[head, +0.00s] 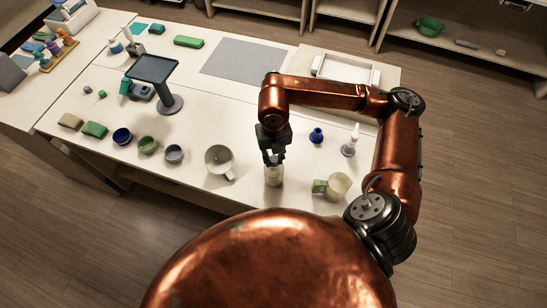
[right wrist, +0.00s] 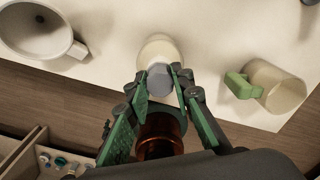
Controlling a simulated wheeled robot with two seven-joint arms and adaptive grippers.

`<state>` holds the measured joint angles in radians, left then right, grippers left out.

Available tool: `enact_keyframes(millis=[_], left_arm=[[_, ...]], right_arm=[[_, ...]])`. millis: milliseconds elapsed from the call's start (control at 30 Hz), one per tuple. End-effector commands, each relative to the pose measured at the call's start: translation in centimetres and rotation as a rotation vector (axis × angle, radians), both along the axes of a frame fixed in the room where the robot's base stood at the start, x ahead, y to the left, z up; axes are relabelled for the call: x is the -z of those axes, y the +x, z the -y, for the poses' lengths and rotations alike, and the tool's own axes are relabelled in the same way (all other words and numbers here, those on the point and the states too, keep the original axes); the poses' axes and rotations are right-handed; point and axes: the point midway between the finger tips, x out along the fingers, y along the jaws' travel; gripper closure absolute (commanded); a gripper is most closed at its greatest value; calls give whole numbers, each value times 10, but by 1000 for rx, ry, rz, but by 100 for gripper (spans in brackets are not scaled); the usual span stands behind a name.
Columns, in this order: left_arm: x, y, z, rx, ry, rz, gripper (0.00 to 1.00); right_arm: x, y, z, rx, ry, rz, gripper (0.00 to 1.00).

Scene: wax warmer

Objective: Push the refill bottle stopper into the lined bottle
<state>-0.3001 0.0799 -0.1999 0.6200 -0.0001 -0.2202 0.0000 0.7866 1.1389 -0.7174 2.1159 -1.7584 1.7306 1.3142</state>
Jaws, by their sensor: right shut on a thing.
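The lined bottle (head: 273,176) is a pale, cream-coloured bottle standing upright near the front edge of the table in the head view. It also shows in the right wrist view (right wrist: 158,47). My right gripper (head: 273,159) is directly above the bottle, pointing down. In the right wrist view its fingers (right wrist: 159,80) are closed around a grey stopper (right wrist: 159,76). The stopper is at the bottle's mouth; I cannot tell how deep it sits. My left gripper is not in view.
A white mug (head: 219,160) stands left of the bottle, and a cream cup with a green handle (head: 338,186) stands right. A white pump bottle (head: 351,141) and a small blue vase (head: 316,136) are behind right. Small bowls (head: 148,145) line the front left. The table's front edge is close.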

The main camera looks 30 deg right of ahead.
Motion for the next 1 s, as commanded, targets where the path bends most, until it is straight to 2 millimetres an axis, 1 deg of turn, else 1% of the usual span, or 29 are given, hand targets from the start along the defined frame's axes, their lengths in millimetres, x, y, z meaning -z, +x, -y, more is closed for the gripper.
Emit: enact_keyframes(millis=[400,433,700,900,1000], left_arm=[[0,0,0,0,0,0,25],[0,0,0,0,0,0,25],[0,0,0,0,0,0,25],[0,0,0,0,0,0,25],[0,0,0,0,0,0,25]], right_arm=[[0,0,0,0,-1,-1,100],[0,0,0,0,-1,-1,77],[0,0,0,0,0,-1,59],[0,0,0,0,0,-1,58],[0,0,0,0,0,-1,52]])
